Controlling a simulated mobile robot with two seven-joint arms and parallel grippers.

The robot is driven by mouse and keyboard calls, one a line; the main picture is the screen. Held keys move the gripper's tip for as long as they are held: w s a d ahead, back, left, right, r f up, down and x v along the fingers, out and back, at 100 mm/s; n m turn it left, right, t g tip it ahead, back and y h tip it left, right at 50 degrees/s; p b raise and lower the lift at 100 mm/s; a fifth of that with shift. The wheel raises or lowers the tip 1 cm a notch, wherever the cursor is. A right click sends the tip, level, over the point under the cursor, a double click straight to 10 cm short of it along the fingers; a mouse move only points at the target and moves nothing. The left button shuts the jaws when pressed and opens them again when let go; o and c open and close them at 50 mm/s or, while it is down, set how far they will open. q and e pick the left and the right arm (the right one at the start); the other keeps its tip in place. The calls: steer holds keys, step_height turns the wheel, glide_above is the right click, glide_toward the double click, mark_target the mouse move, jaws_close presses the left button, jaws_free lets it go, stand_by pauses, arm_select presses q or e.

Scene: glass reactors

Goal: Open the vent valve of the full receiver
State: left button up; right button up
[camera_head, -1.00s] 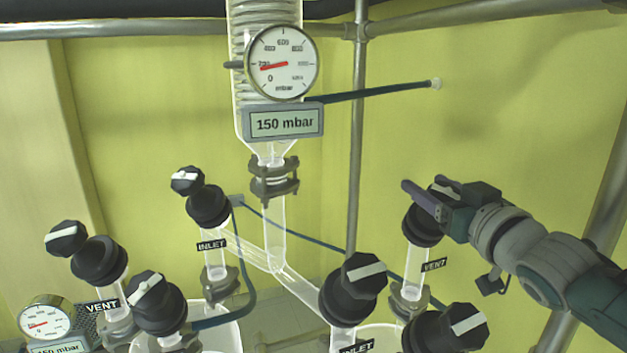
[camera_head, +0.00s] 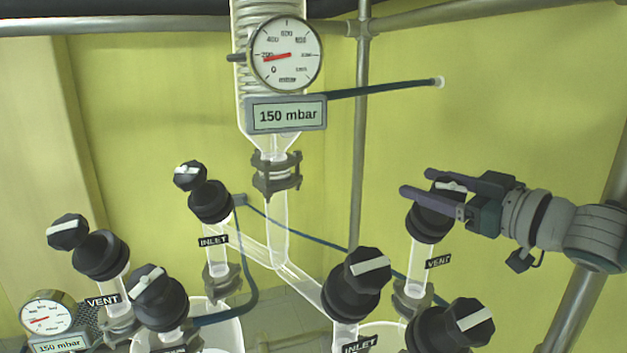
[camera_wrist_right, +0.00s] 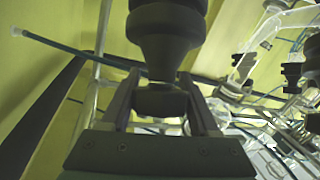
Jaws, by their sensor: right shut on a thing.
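The right vent valve (camera_head: 434,218) has a dark body on a glass neck beside a VENT label. My right gripper (camera_head: 417,182) has its fingers on either side of this valve's knob and is shut on it. A white mark on the knob shows between the fingers. The right wrist view shows the dark knob (camera_wrist_right: 160,100) between the fingers, below the wider valve body. The left vent valve (camera_head: 100,254) stands at the left with its own VENT label. The two receivers' contents are mostly out of view, so I cannot tell which is full. My left gripper is out of view.
Inlet valves (camera_head: 210,202) and (camera_head: 357,285) stand between the vents on a branching glass tube. Another black knob (camera_head: 470,320) is just below the right vent. A gauge (camera_head: 286,54) reading 150 mbar, hoses and metal posts (camera_head: 361,130) surround the glassware.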

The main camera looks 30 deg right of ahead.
steer(key=o, duration=1.4)
steer(key=shift+r, duration=0.1)
steer(key=shift+r, duration=0.4)
step_height(320, 180, up, 19)
steer(key=b, duration=0.3)
steer(key=shift+s, duration=0.1)
